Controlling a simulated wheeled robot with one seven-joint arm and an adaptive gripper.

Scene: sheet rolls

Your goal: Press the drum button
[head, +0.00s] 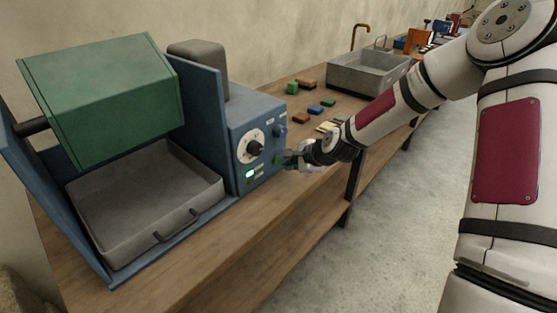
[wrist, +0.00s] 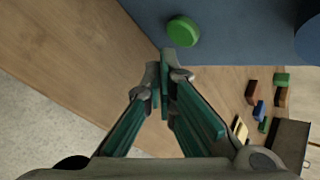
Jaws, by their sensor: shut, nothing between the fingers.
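The drum machine has a blue control box (head: 262,112) with a dark round dial (head: 255,148) on a white plate and a small lit green display (head: 250,174). A green drum (head: 105,95) hangs over a grey tray (head: 140,215) on its left. A round green button (wrist: 183,31) sticks out of the blue panel in the wrist view. In the head view the button lies close to my fingertips and is hard to make out. My gripper (head: 287,160) is shut and empty, in front of the panel. In the wrist view its fingertips (wrist: 165,68) are just short of the button, with a small gap showing.
Several small coloured blocks (head: 314,110) lie on the wooden bench (head: 290,205) behind my gripper. A grey sink (head: 365,72) with a brass tap stands farther along. The bench's front edge runs beneath my forearm, with open floor (head: 400,230) to the right.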

